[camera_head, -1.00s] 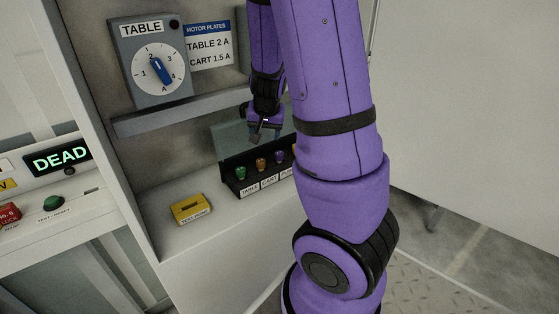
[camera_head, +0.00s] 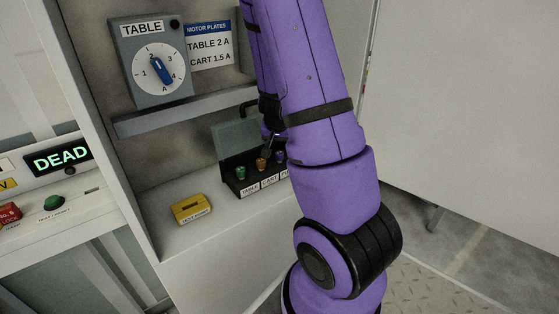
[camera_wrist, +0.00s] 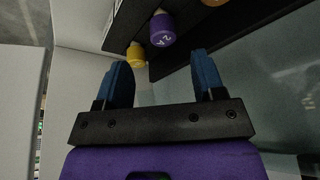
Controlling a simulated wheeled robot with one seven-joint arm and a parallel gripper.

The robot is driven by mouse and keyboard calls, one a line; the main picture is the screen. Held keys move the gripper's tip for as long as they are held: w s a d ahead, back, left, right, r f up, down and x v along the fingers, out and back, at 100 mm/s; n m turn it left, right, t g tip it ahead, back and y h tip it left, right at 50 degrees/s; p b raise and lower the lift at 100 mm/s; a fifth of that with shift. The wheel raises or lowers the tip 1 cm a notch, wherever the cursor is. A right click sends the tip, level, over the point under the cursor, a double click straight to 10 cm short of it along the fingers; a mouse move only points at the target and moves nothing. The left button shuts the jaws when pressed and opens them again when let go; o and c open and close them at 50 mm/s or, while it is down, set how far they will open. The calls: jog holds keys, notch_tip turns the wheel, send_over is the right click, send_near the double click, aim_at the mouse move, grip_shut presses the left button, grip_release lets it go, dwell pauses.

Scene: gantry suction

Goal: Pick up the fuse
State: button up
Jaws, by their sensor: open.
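Several coloured fuses stand in a row in a black fuse box (camera_head: 235,186). The head view shows a green fuse (camera_head: 241,173), an orange fuse (camera_head: 261,165) and a purple fuse (camera_head: 280,157). In the wrist view, the purple fuse (camera_wrist: 162,30), marked "2 A", lies ahead of the gap between my fingers, with a yellow fuse (camera_wrist: 136,56) to its left and part of the orange fuse (camera_wrist: 213,2) at the top edge. My gripper (camera_wrist: 163,70) is open and empty, its blue fingers apart. In the head view my gripper (camera_head: 268,146) is partly hidden by my arm.
The box's raised greenish lid (camera_head: 232,137) stands behind the fuses. A shelf ledge (camera_head: 185,111) and a dial panel (camera_head: 150,62) are above. A yellow test block (camera_head: 191,209) sits on the counter to the left, with bare counter around it.

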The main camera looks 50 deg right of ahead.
aim_at(279, 153)
jog(key=shift+w+x, duration=0.2)
jog(key=shift+x, duration=3.25)
jog(key=shift+a, duration=0.1)
jog(key=c, duration=1)
